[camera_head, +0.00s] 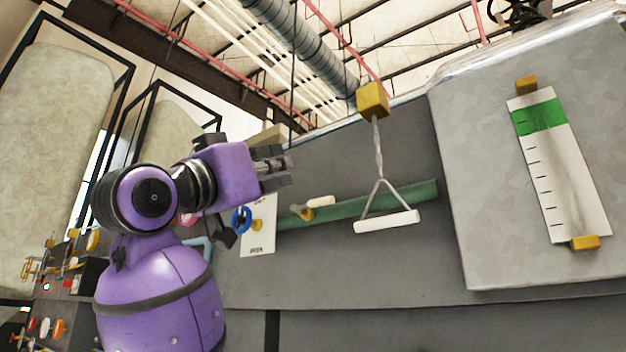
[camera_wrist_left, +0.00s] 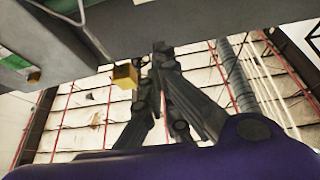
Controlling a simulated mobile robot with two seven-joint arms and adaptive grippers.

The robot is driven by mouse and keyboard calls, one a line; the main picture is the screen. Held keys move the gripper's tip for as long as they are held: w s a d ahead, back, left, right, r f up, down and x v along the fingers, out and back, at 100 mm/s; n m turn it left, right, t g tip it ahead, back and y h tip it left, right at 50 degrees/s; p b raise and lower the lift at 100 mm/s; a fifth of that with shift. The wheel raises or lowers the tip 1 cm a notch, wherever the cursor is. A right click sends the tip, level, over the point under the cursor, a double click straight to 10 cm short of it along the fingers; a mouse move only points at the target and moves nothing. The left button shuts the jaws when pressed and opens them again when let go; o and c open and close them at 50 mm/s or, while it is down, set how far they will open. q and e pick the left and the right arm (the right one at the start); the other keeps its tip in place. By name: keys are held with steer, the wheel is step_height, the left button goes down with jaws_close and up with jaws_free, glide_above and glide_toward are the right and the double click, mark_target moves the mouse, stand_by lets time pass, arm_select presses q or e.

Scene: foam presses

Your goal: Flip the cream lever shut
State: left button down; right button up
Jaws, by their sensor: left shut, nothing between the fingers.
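The cream lever (camera_head: 321,201) is a short pale handle on a yellow pivot (camera_head: 304,213), set on the green pipe along the grey panel in the head view. It points to the right, roughly along the pipe. My left gripper (camera_head: 284,167) is shut and empty, up and to the left of the lever and apart from it. In the left wrist view my gripper (camera_wrist_left: 158,55) shows its dark fingers together. I cannot make out the lever in that view. My right gripper is in neither view.
A white triangular pull handle (camera_head: 387,221) hangs from a yellow block (camera_head: 372,99), right of the lever. A blue round valve (camera_head: 241,220) sits left of it by a white label (camera_head: 259,238). A gauge with a green band (camera_head: 538,117) is farther right. The lower panel is clear.

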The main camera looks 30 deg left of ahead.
mark_target(313, 204)
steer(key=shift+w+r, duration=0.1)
arm_select(q)
steer(key=w+r, duration=0.1)
steer(key=w, duration=0.8)
steer(key=shift+w+d+p, duration=0.2)
steer(key=shift+d+p, duration=0.2)
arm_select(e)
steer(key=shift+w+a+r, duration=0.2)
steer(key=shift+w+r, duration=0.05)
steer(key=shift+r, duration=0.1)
arm_select(q)
steer(key=shift+d, duration=0.1)
